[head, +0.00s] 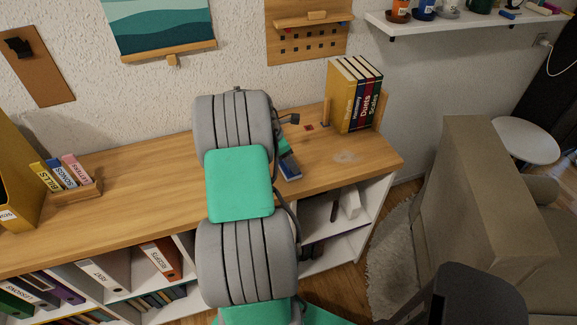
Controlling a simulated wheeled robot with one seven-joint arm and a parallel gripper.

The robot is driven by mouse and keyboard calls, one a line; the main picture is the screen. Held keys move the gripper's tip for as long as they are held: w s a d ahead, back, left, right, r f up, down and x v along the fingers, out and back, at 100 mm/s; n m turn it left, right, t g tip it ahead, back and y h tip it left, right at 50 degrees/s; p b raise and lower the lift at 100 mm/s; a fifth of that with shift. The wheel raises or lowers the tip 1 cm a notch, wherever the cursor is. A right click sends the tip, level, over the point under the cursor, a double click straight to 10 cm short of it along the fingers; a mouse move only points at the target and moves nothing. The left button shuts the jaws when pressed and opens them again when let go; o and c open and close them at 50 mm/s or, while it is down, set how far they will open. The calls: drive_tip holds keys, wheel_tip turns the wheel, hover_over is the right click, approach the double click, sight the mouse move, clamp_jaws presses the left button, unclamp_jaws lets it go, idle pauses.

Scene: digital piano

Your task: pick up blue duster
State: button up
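A small blue block with a grey side, which looks like the blue duster (290,166), lies on the wooden top of the shelf unit. It sits just right of my grey and green arm, which may hide part of it. My arm rises from the bottom of the head view and passes over the wooden top. My gripper cannot be made out; the arm links appear to hide it. I cannot tell whether anything touches the duster.
Upright books (355,95) stand at the back right of the wooden top (140,205). A pale smudge (345,156) lies in front of them. A wall shelf (450,22) holds mugs. A beige armchair (470,190) stands at right.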

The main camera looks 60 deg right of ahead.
drive_tip(key=shift+c, duration=0.7)
drive_tip(key=shift+r, duration=0.1)
drive_tip(key=shift+r, duration=0.2)
wheel_tip(320, 180, up, 2)
drive_tip(key=shift+r+b, duration=0.1)
drive_tip(key=shift+b, duration=0.4)
drive_tip(key=a+r+b, duration=0.1)
drive_tip(key=a+r, duration=0.9)
drive_tip(key=a, duration=0.4)
drive_tip(key=shift+r, duration=0.15)
